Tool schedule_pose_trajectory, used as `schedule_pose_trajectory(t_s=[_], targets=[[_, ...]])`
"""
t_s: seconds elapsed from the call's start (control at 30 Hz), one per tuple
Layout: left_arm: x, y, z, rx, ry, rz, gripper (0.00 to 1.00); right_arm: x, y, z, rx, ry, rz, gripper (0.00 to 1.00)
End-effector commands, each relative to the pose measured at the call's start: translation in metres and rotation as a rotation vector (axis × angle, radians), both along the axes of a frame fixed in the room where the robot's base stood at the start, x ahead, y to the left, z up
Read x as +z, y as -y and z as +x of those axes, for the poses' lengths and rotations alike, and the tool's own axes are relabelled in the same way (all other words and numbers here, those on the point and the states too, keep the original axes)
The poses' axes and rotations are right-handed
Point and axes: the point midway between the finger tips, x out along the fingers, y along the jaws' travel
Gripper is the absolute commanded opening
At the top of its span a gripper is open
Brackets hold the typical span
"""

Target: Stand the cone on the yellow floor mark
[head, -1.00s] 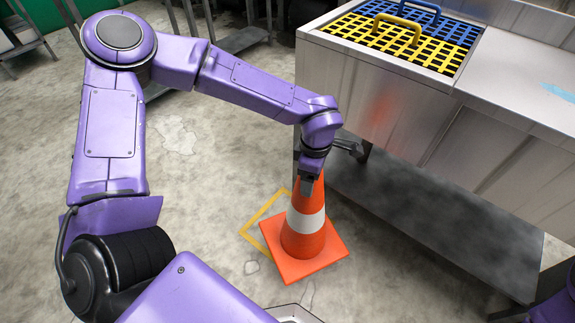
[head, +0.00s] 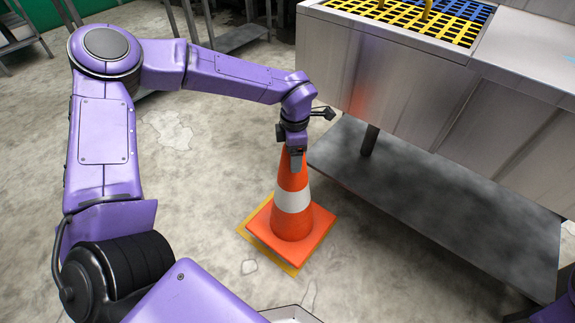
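The orange cone (head: 292,226) with a white band stands upright in the head view, its square base low at the floor. The yellow floor mark (head: 262,251) shows as a strip along the left and front-left edges of the base; the rest is hidden under or behind the cone. I cannot tell whether the base touches the floor. My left gripper (head: 296,160) points down at the cone's top, its fingers on the tip, and appears shut on it. Of my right arm only a purple piece shows at the lower right edge; its gripper is out of view.
A metal bench (head: 400,70) with a low dark shelf (head: 440,190) stands right of the cone. Yellow and blue grates (head: 400,18) lie on its top. Metal stands are at the back left. The concrete floor left of the cone is clear.

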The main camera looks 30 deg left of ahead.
Motion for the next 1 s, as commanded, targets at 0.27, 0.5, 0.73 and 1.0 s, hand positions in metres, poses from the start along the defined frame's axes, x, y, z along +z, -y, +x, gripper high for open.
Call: schedule_pose_trajectory(t_s=[0.27, 0.5, 0.73, 1.0], targets=[[-0.042, -0.026, 0.017, -0.001, 0.001, -0.001, 0.00, -0.020, 0.000, 0.000, 0.000, 0.000, 0.000, 0.43], [-0.055, -0.036, 0.022, -0.002, 0.000, 0.000, 0.00, -0.025, 0.000, -0.001, -0.001, -0.001, 0.001, 0.43], [-0.085, -0.036, 0.023, -0.003, 0.001, 0.000, 0.00, -0.044, -0.001, -0.002, -0.002, -0.004, 0.003, 0.43], [-0.084, -0.036, 0.023, -0.003, 0.002, -0.001, 0.00, -0.042, -0.002, -0.002, -0.003, -0.003, 0.004, 0.43]])
